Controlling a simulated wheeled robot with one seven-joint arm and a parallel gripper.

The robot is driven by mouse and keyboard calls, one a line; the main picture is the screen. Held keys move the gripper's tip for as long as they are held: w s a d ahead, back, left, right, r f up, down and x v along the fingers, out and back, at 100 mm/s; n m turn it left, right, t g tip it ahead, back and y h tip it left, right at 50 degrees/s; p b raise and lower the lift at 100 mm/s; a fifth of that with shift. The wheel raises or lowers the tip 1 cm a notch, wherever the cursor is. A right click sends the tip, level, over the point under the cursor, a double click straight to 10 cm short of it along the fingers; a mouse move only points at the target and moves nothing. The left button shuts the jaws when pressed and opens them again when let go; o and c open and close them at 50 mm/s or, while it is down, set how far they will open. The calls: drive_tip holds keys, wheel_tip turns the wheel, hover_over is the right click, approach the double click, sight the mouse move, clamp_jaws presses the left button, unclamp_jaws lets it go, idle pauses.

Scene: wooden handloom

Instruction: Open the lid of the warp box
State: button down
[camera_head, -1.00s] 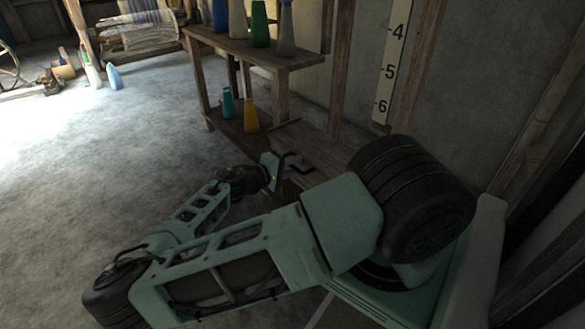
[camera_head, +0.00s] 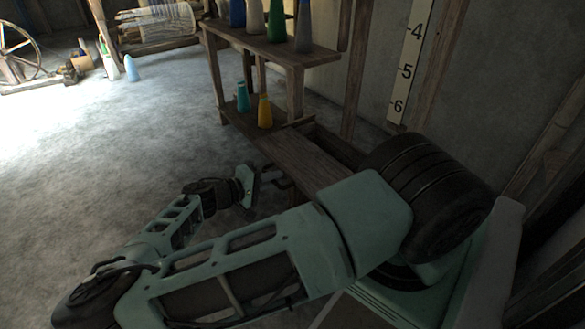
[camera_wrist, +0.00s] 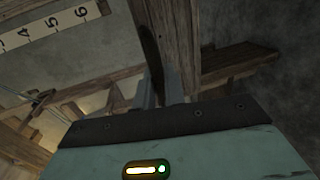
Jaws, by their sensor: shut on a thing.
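The warp box is a low wooden box beside the shelf, its far rim (camera_head: 318,130) showing in the head view. Its lid (camera_head: 302,160) is a plank panel standing partly open, with a dark gap between it and the far rim. My gripper (camera_head: 273,180) is at the lid's near left edge, shut on the dark lid handle (camera_head: 288,181). My arm hides the box's near right part. In the wrist view, the grey fingers (camera_wrist: 158,92) reach up to a wooden piece (camera_wrist: 165,45); the handle is not clear there.
A wooden shelf (camera_head: 268,45) with several coloured cones stands just behind the box. A teal cone (camera_head: 242,97) and a yellow cone (camera_head: 264,111) stand on its lower board. A numbered wall strip (camera_head: 406,65) is behind. The floor (camera_head: 130,140) at left is clear.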

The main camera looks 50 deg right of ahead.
drive_tip(key=shift+f+v, duration=0.2)
drive_tip(key=shift+v, duration=0.8)
drive_tip(key=c, duration=1.6)
unclamp_jaws()
drive_tip(key=shift+a, duration=0.1)
drive_tip(key=p+v, duration=0.4)
drive_tip(key=v, duration=1.3)
drive_tip(key=shift+a+r, duration=0.1)
drive_tip(key=shift+a, duration=0.05)
